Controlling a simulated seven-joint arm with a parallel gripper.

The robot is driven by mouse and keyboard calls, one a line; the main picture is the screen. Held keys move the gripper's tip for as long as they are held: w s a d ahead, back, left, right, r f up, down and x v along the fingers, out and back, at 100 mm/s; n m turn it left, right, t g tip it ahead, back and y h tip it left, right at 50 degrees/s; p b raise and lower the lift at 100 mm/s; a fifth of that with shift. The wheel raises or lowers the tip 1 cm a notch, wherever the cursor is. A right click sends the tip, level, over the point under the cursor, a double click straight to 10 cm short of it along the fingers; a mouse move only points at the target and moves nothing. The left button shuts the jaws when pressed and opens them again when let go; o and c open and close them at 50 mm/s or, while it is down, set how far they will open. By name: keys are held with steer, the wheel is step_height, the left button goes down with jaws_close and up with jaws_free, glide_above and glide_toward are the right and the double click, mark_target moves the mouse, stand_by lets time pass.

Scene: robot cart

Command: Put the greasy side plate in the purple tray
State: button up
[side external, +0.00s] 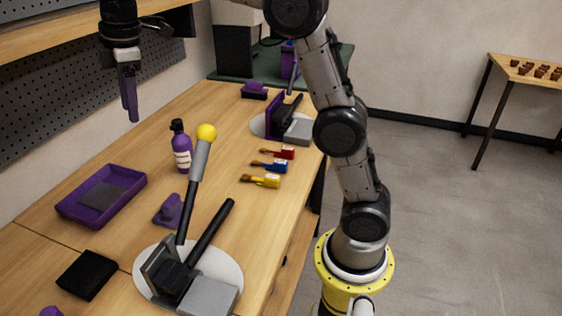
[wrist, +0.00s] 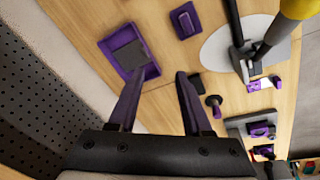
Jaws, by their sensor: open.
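The purple tray (side external: 84,215) lies on the left side of the bench, with a flat dark grey square (side external: 98,196) on its floor. The tray also shows in the wrist view (wrist: 110,40), beyond the left finger. I cannot tell which thing is the greasy side plate; the grey square and a black square piece (side external: 87,275) in front of the tray are both flat and squarish. No grease can be made out. My gripper (side external: 128,95) hangs above the back of the bench, fingers down. In the wrist view my gripper (wrist: 157,92) is open, with nothing between its fingers.
A purple bottle (side external: 181,150) stands right of the tray. White discs (side external: 228,265) (side external: 257,124) carry dark, grey-based fixtures; a yellow-balled rod (side external: 200,155) rises by the nearer one. Red, blue and yellow brushes (side external: 270,166) lie near the right edge. A pegboard (side external: 60,100) backs the bench.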

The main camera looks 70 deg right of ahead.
steer(key=s+m, duration=0.2)
steer(key=s, duration=0.3)
steer(key=s+d+m+t, duration=0.1)
steer(key=s, duration=0.5)
steer(key=s+m, duration=0.2)
steer(key=s, duration=0.3)
steer(key=shift+s+d+r+m+t, duration=0.2)
steer(key=shift+s+m+t, duration=0.1)
steer(key=shift+t, duration=0.1)
steer(key=s+f+m+t, duration=0.1)
steer(key=s+f+m, duration=0.4)
steer(key=s+f, duration=0.4)
steer(key=s, duration=0.5)
steer(key=shift+s+d+f+m+t, duration=0.15)
steer(key=shift+d+f+m+t, duration=0.05)
steer(key=shift+d+m+t, duration=0.1)
